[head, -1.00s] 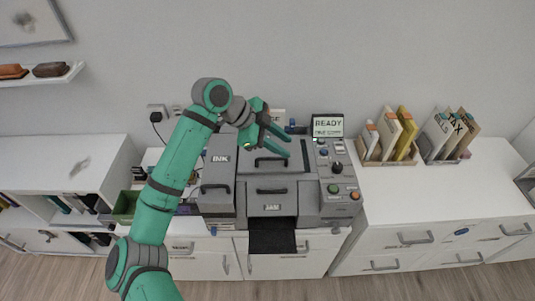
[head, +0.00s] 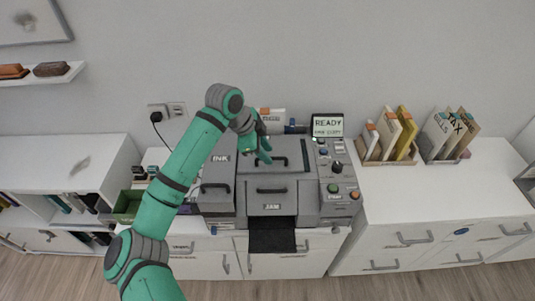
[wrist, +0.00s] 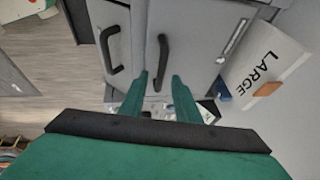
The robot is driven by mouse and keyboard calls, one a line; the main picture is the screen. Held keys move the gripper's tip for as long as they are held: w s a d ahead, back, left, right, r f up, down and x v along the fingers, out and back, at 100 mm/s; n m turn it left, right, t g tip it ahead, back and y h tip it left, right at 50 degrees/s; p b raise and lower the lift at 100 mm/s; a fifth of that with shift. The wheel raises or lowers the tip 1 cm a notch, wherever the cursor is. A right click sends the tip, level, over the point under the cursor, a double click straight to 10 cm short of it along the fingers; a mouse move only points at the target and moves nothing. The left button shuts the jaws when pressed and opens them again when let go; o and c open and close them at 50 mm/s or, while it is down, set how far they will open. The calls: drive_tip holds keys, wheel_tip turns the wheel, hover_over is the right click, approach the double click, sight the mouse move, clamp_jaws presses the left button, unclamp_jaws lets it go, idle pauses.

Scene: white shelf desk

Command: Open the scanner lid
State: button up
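The grey scanner lid (head: 293,151) lies flat and shut on top of the grey machine, with a black bar handle (head: 281,161) near its front. My gripper (head: 264,160) is above the lid, at the left part of the handle. In the wrist view my gripper (wrist: 159,76) is open, its two green fingers apart. A black handle (wrist: 163,46) lies just beyond the fingertips, in line with the gap between them. Nothing is held. I cannot tell whether a finger touches the handle.
The INK door (head: 217,185) is left of the lid and the JAM door (head: 272,204) below it. A button panel (head: 338,178) and READY screen (head: 327,124) are at right. A box marked LARGE (wrist: 264,68) stands behind. The right cabinet top (head: 440,192) is clear in front.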

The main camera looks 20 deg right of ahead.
drive_tip(key=shift+w+d+f, duration=0.1)
drive_tip(key=shift+d+f, duration=0.25)
drive_tip(key=shift+f, duration=0.3)
drive_tip(key=shift+w+f, duration=0.15)
drive_tip(key=shift+w, duration=0.05)
